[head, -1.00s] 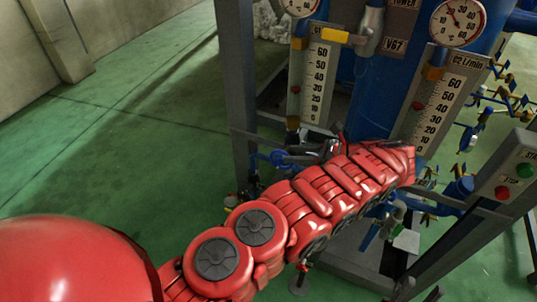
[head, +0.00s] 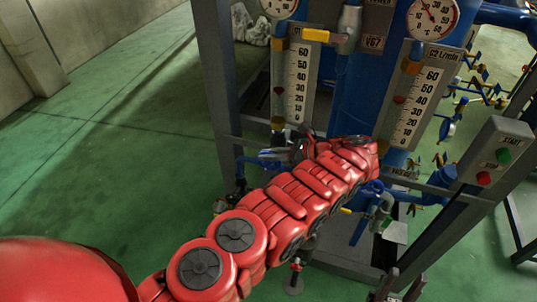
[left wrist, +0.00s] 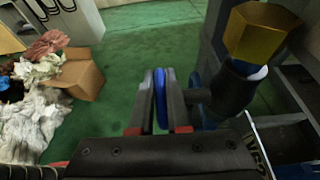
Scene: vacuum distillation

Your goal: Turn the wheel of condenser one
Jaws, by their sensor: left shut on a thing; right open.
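A blue hand wheel (head: 270,154) sits low beneath the left flow gauge, mostly hidden by my left gripper in the head view. In the left wrist view the wheel (left wrist: 160,98) is edge-on between the two fingers. My left gripper (head: 298,148) is shut on its rim; the fingers also show in the left wrist view (left wrist: 160,112). A dark valve body (left wrist: 232,92) with a brass hex nut (left wrist: 262,32) stands right of the fingers. My right gripper (head: 400,288) is open and empty at the bottom edge of the head view.
The left gauge (head: 298,80) and the C2 gauge (head: 417,107) stand above, beside a blue column. A grey frame post (head: 215,80) is close on the left. A button box (head: 495,158) is at right. Open green floor (head: 110,170) lies left; a cardboard box (left wrist: 82,75) lies there.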

